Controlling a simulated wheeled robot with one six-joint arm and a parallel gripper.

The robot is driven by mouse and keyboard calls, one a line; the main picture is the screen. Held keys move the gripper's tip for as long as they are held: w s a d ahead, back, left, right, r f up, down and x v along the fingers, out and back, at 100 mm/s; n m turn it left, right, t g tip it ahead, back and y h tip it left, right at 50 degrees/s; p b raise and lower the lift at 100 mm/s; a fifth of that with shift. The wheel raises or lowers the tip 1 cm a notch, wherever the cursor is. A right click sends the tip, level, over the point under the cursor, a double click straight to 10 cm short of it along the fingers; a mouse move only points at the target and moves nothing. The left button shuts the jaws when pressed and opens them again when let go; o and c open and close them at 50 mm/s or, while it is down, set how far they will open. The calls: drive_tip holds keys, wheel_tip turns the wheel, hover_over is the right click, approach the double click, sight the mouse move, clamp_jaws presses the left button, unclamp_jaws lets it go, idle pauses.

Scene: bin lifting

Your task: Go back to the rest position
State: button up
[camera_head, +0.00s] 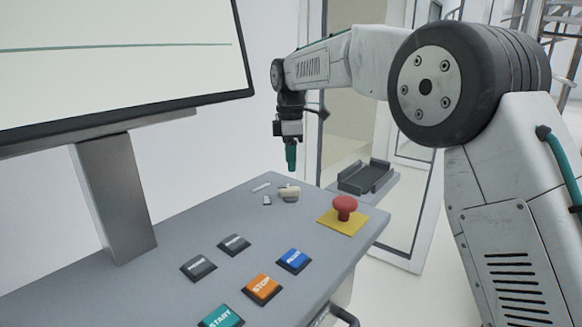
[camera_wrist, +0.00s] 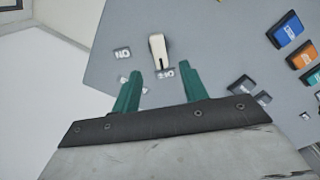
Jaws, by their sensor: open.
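My gripper (camera_head: 291,157) hangs from my arm, pointing down above the far end of the grey control panel (camera_head: 180,283). In the wrist view its two green fingers (camera_wrist: 158,87) are apart with nothing between them. A cream-coloured switch knob (camera_head: 289,193) sits on the panel below the gripper. In the wrist view the knob (camera_wrist: 157,50) lies just beyond the fingertips, apart from them, between labels that read "ON" and what looks like "OFF".
A red emergency button (camera_head: 344,206) stands on a yellow plate. Blue (camera_head: 294,260), orange (camera_head: 262,288), green (camera_head: 221,317) and dark buttons (camera_head: 198,267) are nearer. A monitor (camera_head: 120,60) rises at left. A dark tray (camera_head: 366,176) sits beyond the panel.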

idle(0.3)
drive_tip(key=shift+m, duration=0.5)
drive_tip(key=f, duration=0.1)
drive_tip(key=s+f+m, duration=0.1)
drive_tip(key=s+d+f+m, duration=0.1)
drive_tip(key=shift+f+g, duration=0.2)
drive_tip(key=shift+g, duration=0.1)
drive_tip(key=shift+s+d+f+m, duration=0.15)
drive_tip(key=shift+s+d+m, duration=0.55)
drive_tip(key=shift+s+m, duration=0.25)
drive_tip(key=s+d+m, duration=0.5)
drive_tip(key=s+d, duration=0.3)
drive_tip(key=s, duration=0.5)
drive_tip(key=s+d+m+t, duration=0.1)
drive_tip(key=s+d+m, duration=0.3)
drive_tip(key=s+d, duration=0.5)
drive_tip(key=s+d+m+t, duration=0.1)
drive_tip(key=s+d+m, duration=0.4)
drive_tip(key=s, duration=1.4)
drive_tip(key=shift+s+d+r+m, duration=0.15)
drive_tip(key=shift+d+r+m, duration=0.15)
drive_tip(key=shift+d, duration=1.7)
